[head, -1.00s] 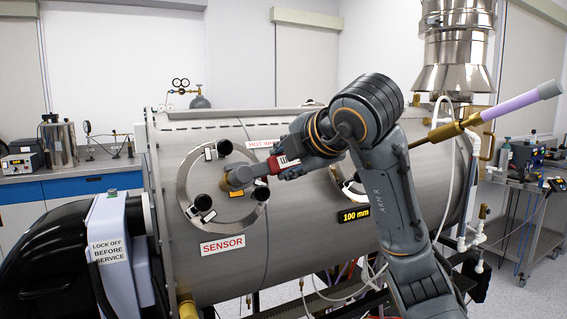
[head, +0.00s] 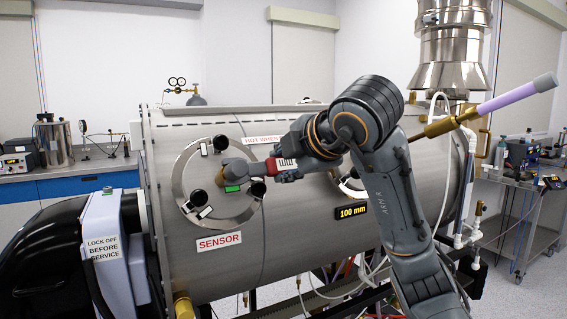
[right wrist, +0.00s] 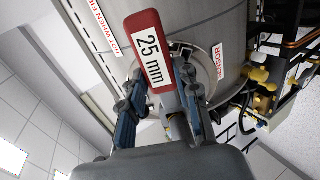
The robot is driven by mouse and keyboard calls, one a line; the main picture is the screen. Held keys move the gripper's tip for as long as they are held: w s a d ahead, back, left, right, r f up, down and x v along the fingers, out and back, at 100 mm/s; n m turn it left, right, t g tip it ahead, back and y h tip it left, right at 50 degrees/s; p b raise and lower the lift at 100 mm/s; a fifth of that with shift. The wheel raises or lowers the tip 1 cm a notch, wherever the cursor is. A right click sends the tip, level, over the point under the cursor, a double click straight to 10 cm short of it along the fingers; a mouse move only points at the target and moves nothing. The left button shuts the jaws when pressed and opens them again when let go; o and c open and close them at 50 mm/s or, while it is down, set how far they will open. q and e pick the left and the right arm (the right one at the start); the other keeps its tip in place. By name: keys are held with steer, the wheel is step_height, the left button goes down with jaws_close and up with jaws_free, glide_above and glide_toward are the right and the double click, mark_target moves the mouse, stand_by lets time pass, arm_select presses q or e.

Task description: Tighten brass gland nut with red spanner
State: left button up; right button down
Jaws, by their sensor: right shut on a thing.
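The red spanner (head: 271,165) is in my right gripper (head: 287,165), at the round flange on the chamber's side. The spanner's grey end points left and meets or overlaps a brass-coloured round piece (head: 233,170), which looks like the gland nut. I cannot tell how the jaw sits on it. In the right wrist view the red spanner handle (right wrist: 147,38) carries a "25 mm" label, and the fingers of my right gripper (right wrist: 162,88) are shut on it. The jaw end and nut are hidden there. A small green patch (head: 232,189) shows below the brass piece. My left gripper is not in view.
The flange (head: 180,185) has black knobs, with a SENSOR label (head: 219,242) below. A "100 mm" display (head: 351,212) is at right. A brass rod with a purple sleeve (head: 508,97) sticks out beyond my arm. A black-and-grey unit (head: 103,240) stands at left.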

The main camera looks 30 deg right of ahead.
steer(key=shift+d, duration=0.2)
stand_by(0.3)
steer(key=shift+s+d+r+b, duration=0.1)
steer(key=shift+d+b, duration=0.2)
steer(key=shift+d, duration=0.9)
steer(key=shift+s+d+b, duration=0.1)
steer(key=shift+d+b, duration=0.2)
steer(key=shift+d, duration=0.85)
steer(key=p+v, duration=0.1)
steer(key=v, duration=0.4)
steer(key=shift+p, duration=0.35)
steer(key=shift+w, duration=0.15)
